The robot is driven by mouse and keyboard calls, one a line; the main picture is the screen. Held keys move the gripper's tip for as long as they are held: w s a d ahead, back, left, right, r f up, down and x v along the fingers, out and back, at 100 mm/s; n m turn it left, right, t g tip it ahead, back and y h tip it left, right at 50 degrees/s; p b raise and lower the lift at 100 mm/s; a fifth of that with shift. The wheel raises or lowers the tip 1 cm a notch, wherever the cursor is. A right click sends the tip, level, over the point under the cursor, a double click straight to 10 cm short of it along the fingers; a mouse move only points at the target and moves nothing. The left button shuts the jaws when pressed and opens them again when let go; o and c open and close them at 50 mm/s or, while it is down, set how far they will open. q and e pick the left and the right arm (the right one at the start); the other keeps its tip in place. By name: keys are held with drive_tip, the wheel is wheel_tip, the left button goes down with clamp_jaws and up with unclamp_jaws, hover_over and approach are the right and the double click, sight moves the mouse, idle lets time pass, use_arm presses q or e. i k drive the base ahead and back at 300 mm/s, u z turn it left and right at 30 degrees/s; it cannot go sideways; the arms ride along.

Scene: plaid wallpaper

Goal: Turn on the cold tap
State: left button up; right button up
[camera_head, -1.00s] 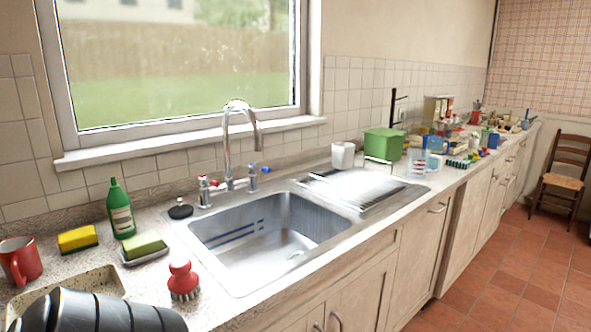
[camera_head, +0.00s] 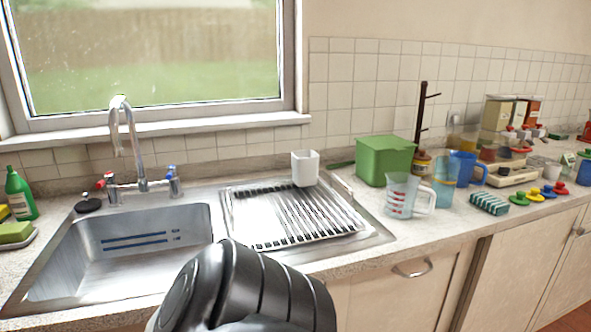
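The cold tap (camera_head: 175,182), with a blue-marked handle, stands at the right of the chrome mixer behind the sink. The hot tap (camera_head: 104,184), marked red, is at its left. The curved spout (camera_head: 136,150) rises between them, with no water visible from it. The steel sink basin (camera_head: 120,250) is in front. A black ribbed link of my own arm covers the bottom middle, in front of the sink's right part and the counter edge. Neither gripper shows.
A ribbed drainer (camera_head: 290,215) with a white cup (camera_head: 305,168) lies right of the sink. A green box (camera_head: 384,160), a measuring jug (camera_head: 405,196) and other jugs stand farther right. A green bottle (camera_head: 19,194) and sponge (camera_head: 14,233) are at the left.

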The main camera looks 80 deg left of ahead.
sight(172, 170)
drive_tip(key=i, duration=0.5)
drive_tip(key=u, duration=1)
